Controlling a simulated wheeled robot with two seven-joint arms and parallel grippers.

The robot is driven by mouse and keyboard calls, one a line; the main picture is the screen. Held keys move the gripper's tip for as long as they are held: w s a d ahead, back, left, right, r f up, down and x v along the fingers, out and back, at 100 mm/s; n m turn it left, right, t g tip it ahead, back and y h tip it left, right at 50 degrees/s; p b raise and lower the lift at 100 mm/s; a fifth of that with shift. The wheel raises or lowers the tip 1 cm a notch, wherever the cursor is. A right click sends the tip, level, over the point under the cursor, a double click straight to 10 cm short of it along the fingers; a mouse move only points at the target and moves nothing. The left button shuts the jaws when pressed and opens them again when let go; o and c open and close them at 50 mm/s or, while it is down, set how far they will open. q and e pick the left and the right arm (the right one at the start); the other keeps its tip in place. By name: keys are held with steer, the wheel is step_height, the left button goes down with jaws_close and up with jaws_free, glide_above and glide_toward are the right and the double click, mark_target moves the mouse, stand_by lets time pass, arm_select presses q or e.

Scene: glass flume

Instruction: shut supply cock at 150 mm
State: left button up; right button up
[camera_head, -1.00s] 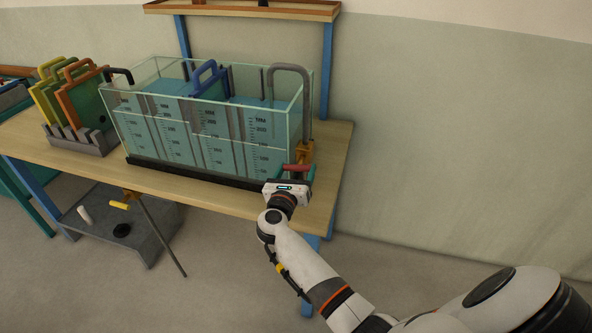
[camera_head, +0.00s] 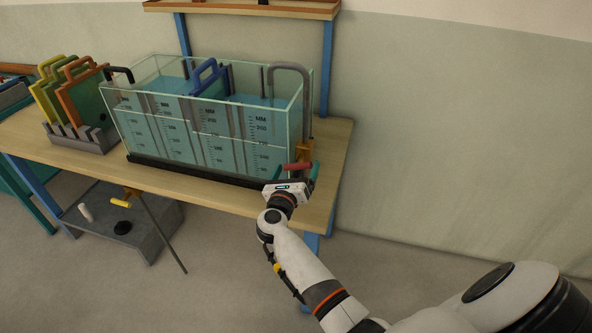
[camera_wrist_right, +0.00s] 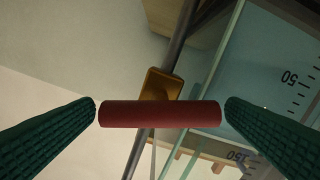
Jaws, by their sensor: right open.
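The supply cock has a brass body (camera_head: 304,150) and a red bar handle (camera_head: 298,166); it stands at the right end of the glass flume (camera_head: 203,179). In the right wrist view the red handle (camera_wrist_right: 160,114) lies crosswise in front of the brass body (camera_wrist_right: 161,84). My right gripper (camera_wrist_right: 161,108) is open, with a green finger at each end of the handle; I cannot tell whether they touch it. In the head view my right gripper (camera_head: 299,172) is at the handle. My left gripper is out of view.
A grey bent pipe (camera_head: 291,68) rises behind the cock. A blue-handled gate (camera_head: 208,78) stands in the flume. A rack (camera_head: 80,138) of coloured plates is at left on the wooden bench (camera_head: 340,150). A grey low stand (camera_head: 150,235) is below.

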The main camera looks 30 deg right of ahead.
steer(key=v, duration=1.1)
steer(key=shift+s+a, duration=0.25)
